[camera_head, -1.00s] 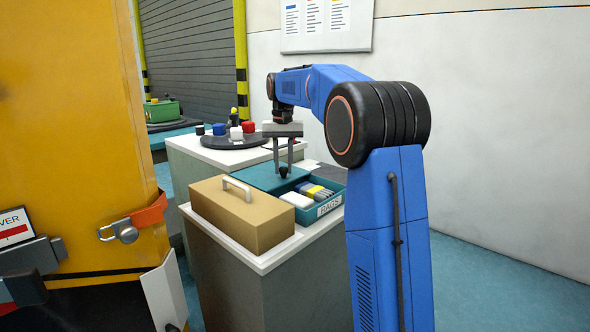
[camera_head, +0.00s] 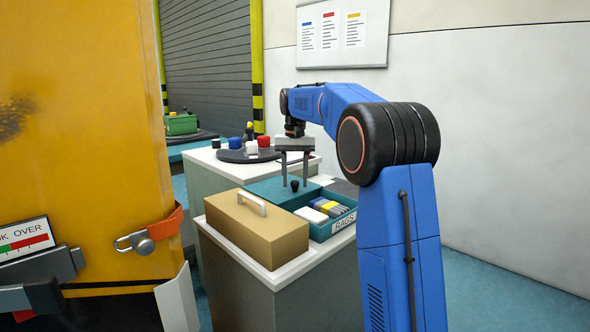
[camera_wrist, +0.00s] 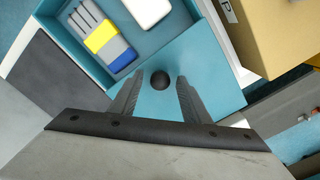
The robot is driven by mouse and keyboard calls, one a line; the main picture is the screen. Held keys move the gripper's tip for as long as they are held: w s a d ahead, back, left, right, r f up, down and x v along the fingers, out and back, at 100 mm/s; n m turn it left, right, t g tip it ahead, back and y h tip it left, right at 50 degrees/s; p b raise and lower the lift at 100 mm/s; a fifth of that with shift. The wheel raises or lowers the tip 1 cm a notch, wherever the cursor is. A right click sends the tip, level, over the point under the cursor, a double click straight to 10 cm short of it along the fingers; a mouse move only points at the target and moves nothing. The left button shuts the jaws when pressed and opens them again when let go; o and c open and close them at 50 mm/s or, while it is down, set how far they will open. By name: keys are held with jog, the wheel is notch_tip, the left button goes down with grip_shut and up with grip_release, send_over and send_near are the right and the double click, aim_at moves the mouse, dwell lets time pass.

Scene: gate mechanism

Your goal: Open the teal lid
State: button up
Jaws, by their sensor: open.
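The teal lid (camera_head: 262,188) covers the left part of a teal box (camera_head: 328,228) labelled RAGS. A dark round knob (camera_head: 295,186) stands on the lid; in the wrist view the knob (camera_wrist: 160,80) shows between and just beyond the fingertips. The right part of the box is uncovered and holds a white block (camera_head: 312,215) and a yellow, blue and grey bundle (camera_head: 330,206). My gripper (camera_head: 295,184) points down over the lid, open, with a finger on either side of the knob. I cannot tell whether a finger touches the lid.
A tan case (camera_head: 256,228) with a light handle stands in front of the lid on the same cabinet. Behind is a dark round tray (camera_head: 248,154) with coloured pieces. A large yellow panel (camera_head: 80,130) fills the left side.

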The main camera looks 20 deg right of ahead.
notch_tip(320, 180, up, 17)
jog(key=shift+r, duration=0.15)
dwell(0.5)
dwell(0.4)
jog(key=s+a+f+n+t, duration=0.1)
jog(key=s+a+f, duration=0.15)
jog(key=s, duration=0.55)
jog(key=s+a+f+n+t, duration=0.1)
jog(key=s+a+f, duration=0.15)
jog(key=s, duration=0.55)
jog(key=s+a+f+n+t, duration=0.15)
jog(key=s+f, duration=0.25)
jog(key=s, duration=0.4)
jog(key=s+a+f, duration=0.1)
jog(key=s+f, duration=1)
jog(key=s+a+f+n+t, duration=0.1)
jog(key=s+a+f, duration=0.1)
jog(key=s+f, duration=0.9)
jog(key=shift+a+f, duration=0.3)
jog(key=shift+f, duration=0.4)
